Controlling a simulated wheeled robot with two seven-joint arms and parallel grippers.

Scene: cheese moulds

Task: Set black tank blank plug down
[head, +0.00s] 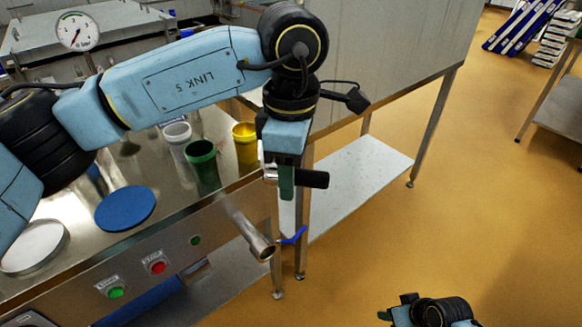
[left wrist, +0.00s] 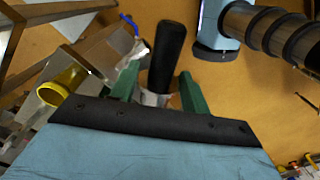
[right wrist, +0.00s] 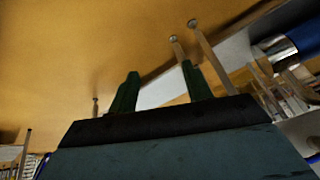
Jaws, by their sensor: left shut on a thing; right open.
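The black tank blank plug (head: 314,179) is held in my left gripper (head: 286,184), off the edge of the steel bench and above the floor. In the left wrist view the black plug (left wrist: 167,55) stands out between the green fingers of my left gripper (left wrist: 155,88), with a pale metallic part at its base. My right gripper (right wrist: 160,88) is open and empty in the right wrist view, its two green fingers apart. In the head view only part of my right arm shows at the bottom right.
The steel bench (head: 170,215) carries a blue disc (head: 126,208), a white-grey round lid (head: 35,246), and white (head: 177,133), green (head: 202,160) and yellow (head: 245,145) moulds. A pipe outlet with a blue handle (head: 294,236) juts from its front. A low shelf (head: 360,180) is bare.

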